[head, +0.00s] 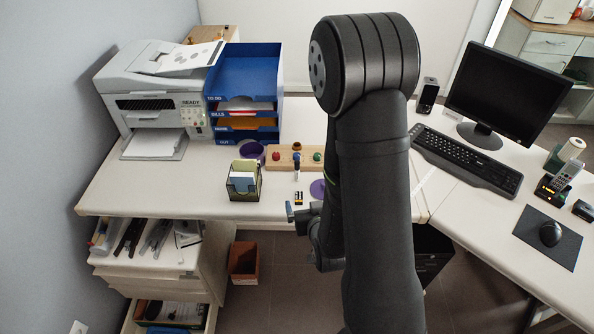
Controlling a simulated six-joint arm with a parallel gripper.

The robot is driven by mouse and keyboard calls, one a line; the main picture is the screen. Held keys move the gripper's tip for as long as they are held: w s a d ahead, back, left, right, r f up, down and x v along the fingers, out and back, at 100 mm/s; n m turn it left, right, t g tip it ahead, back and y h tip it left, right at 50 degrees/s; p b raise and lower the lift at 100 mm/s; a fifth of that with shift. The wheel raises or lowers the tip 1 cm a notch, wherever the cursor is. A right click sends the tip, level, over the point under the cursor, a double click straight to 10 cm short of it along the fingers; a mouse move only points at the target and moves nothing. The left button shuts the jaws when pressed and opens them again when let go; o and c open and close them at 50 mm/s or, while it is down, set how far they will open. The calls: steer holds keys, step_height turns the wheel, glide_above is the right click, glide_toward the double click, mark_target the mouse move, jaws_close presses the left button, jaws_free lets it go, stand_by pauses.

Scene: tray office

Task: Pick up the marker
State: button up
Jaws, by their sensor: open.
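A small slim item with white and dark parts (297,173), which looks like the marker, is on the white desk in front of the wooden block. It is too small to tell whether it stands or lies. My gripper (302,211) is at the desk's front edge, partly hidden behind my arm. Its fingers are apart, with nothing visible between them. A small black and yellow item (299,197) lies on the desk just beyond the fingers. The gripper is nearer the camera than the marker and apart from it.
The wooden block (273,163) carries several coloured knobs. A card holder (243,180) stands left of the gripper, and a purple round item (318,188) lies right. A blue tray stack (243,85) and printer (160,90) stand behind left. A keyboard (465,160) lies right. My arm hides the middle.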

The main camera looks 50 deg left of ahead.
steer(key=shift+v, duration=0.8)
steer(key=c, duration=1.3)
steer(key=shift+o, duration=0.2)
steer(key=shift+a, duration=0.1)
